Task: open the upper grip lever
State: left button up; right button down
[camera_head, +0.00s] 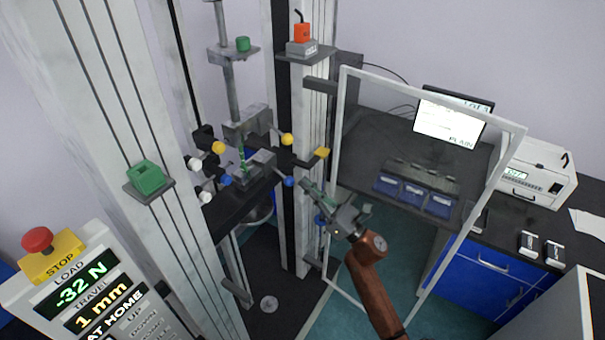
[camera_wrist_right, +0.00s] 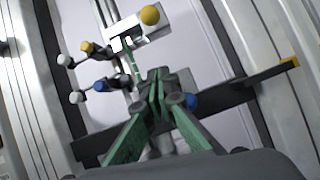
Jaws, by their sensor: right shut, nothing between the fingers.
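The upper grip (camera_head: 246,124) is a grey block on the testing frame, with a yellow-knobbed lever (camera_head: 287,139) on its right. In the right wrist view that yellow knob (camera_wrist_right: 150,15) is at the top. The lower grip (camera_head: 262,163) has a blue knob (camera_head: 288,181). A thin green strip (camera_head: 242,158) spans the two grips. My right gripper (camera_head: 307,184) is shut and empty, just right of the blue knob and below the yellow one. In the right wrist view its green fingers (camera_wrist_right: 158,82) meet in front of the lower grip, partly hiding it. My left gripper is out of view.
A clear framed guard door (camera_head: 338,120) stands beside my right arm. A yellow-tipped bar (camera_head: 321,153) sticks out near the right column. Blue bins (camera_head: 412,194) sit on the bench behind. A control panel (camera_head: 85,285) with a red stop button is at lower left.

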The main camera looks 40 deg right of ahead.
aim_at(280, 132)
jog(key=p+x, duration=0.2)
jog(key=x, duration=0.6)
jog(key=shift+w+r+p, duration=0.2)
jog(key=shift+r+p, duration=0.1)
jog(key=shift+r, duration=0.05)
jog(key=r, duration=0.1)
jog(key=r+p, duration=0.1)
jog(key=d+r+p, duration=0.1)
jog(key=shift+s+r, duration=0.2)
jog(key=shift+s, duration=0.1)
